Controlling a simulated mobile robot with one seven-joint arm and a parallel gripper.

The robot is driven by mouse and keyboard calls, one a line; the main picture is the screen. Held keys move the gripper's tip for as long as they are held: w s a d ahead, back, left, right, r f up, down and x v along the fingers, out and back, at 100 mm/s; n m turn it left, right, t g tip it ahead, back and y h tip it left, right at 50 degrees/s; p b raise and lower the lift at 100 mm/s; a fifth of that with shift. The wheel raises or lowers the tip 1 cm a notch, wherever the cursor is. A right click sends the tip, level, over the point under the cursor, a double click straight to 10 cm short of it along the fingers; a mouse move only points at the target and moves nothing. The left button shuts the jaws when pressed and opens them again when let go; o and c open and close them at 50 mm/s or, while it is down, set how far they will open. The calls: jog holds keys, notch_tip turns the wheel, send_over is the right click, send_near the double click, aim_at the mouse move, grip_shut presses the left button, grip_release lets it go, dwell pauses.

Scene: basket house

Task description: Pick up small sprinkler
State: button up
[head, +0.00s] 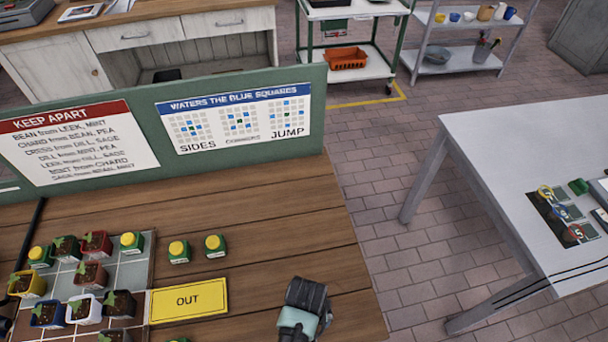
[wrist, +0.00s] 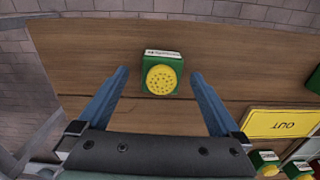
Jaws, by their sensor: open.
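A small sprinkler (wrist: 163,78), a green block with a round, holed yellow top and a white label, stands on the wooden table in the wrist view. My gripper (wrist: 160,73) is open, with its two blue fingers to the left and right of the sprinkler in the picture and a gap on both sides. In the head view my gripper (head: 303,310) is over the table's right part, and I cannot make out that sprinkler there. Two similar sprinklers (head: 179,251) (head: 214,245) stand above the OUT sign, and others stand on the tray.
The yellow OUT sign (head: 189,300) lies beside a gridded tray (head: 132,268) with several potted seedlings (head: 89,272). A green board (head: 318,100) with two posters stands along the table's back. The wood around my gripper is clear. A grey table (head: 500,150) stands across a gap.

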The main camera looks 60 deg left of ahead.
jog(key=shift+f, duration=1.7)
jog(key=shift+s, duration=0.1)
jog(key=shift+c, duration=0.2)
jog(key=c, duration=1.5)
jog(key=shift+a+r, duration=0.1)
jog(key=shift+r, duration=0.05)
